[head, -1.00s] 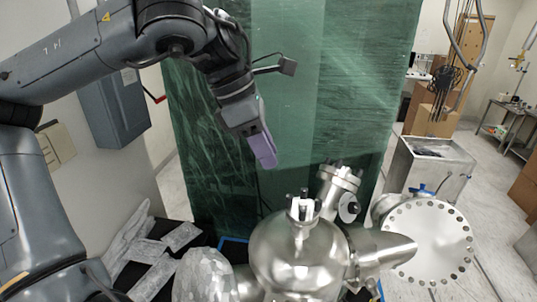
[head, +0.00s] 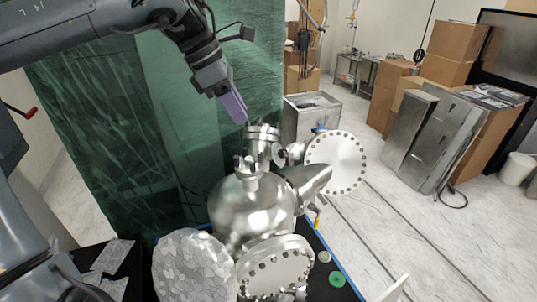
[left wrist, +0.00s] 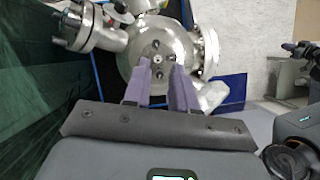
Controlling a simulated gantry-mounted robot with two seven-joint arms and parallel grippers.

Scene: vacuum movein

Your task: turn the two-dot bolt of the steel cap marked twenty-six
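A round polished steel vessel (head: 245,212) stands in the middle of the head view. A small fitting with upright bolts (head: 249,168) sits on its top. A bolted port (head: 263,135) rises behind it. My left gripper (head: 241,117) is above these, its purple fingers pointing down and right. In the left wrist view the two fingers (left wrist: 159,68) stand apart with nothing between them. Several bolts (left wrist: 157,57) on the vessel's top show just past the fingertips. I cannot read any number or dot marks, so I cannot tell which cap is twenty-six. My right gripper is not in view.
A wide bolted flange (head: 337,162) sticks out to the right, and another (head: 275,268) faces the front. A foil-covered dome (head: 193,267) is at the front left. A green sheet (head: 130,110) hangs behind. Cardboard boxes (head: 450,55) stand at the back right.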

